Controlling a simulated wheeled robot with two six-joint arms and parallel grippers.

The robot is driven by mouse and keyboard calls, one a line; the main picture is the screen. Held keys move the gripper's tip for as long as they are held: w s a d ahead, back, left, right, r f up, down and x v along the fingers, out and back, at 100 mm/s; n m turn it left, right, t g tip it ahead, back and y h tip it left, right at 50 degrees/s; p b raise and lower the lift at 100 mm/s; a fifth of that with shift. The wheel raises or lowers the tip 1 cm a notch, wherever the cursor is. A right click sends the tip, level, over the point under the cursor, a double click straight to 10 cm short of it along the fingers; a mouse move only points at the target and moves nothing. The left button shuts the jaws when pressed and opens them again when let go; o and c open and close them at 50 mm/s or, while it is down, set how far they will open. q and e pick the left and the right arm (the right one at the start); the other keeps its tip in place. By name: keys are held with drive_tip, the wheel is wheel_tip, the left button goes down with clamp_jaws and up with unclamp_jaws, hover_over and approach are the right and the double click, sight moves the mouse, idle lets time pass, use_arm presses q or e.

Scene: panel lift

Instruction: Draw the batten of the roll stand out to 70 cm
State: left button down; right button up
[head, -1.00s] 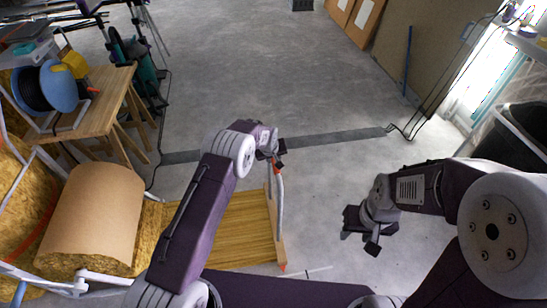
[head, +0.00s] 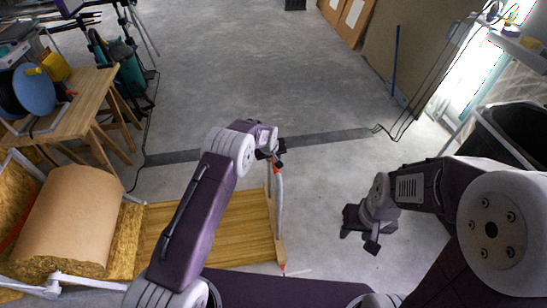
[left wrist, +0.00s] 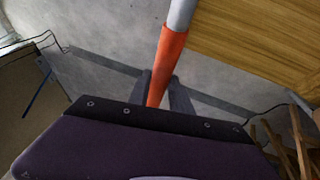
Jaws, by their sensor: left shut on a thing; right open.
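The roll stand, with white tubes (head: 75,280), holds a brown-faced roll (head: 72,215) at the left of the head view. A yellow-brown sheet (head: 225,228) runs right from it, low over the floor, to the pale batten (head: 280,250) at its end. A grey bar with orange ends (head: 278,205) stands along the batten. My left gripper (head: 272,155) is shut on the bar's far orange end (left wrist: 171,55), which shows between the fingers in the left wrist view. My left arm hides part of the sheet. My right gripper (head: 368,228) is open and empty, right of the batten.
A wooden workbench (head: 90,100) with a blue reel (head: 33,88) stands at the back left. A dark bin (head: 515,135) is at the right. Boards (head: 410,45) lean at the back right. The middle concrete floor (head: 280,75) is clear; a dark strip crosses it.

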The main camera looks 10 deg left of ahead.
use_arm(q)
drive_tip(key=c, duration=1.2)
unclamp_jaws()
drive_tip(key=shift+o, duration=0.2)
drive_tip(key=p+v, duration=0.2)
drive_tip(key=v, duration=0.7)
